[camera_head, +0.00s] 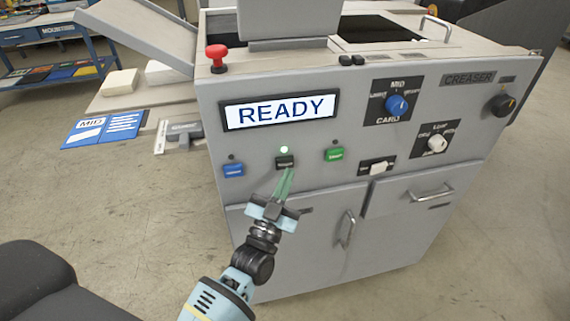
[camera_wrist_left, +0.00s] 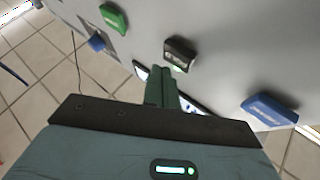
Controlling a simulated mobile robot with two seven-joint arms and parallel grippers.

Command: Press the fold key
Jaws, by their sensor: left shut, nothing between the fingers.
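Three keys sit in a row on the front of the grey creaser machine: a blue key (camera_head: 233,170), a black key (camera_head: 285,161) and a green key (camera_head: 334,154). Their labels are too small to read, so I cannot tell which is the fold key. A green lamp (camera_head: 284,149) glows above the black key. My left gripper (camera_head: 287,173) is shut and empty, its fingertips just below the black key. In the left wrist view the black key (camera_wrist_left: 180,53) lies just beyond the fingertips (camera_wrist_left: 164,72); I cannot tell whether they touch. My right gripper is not in view.
The display (camera_head: 280,110) reads READY. A red stop button (camera_head: 217,57) stands on top at the left. A blue dial (camera_head: 397,105), a white dial (camera_head: 437,143) and a white switch (camera_head: 377,168) are to the right. Cabinet doors with handles (camera_head: 346,229) are below.

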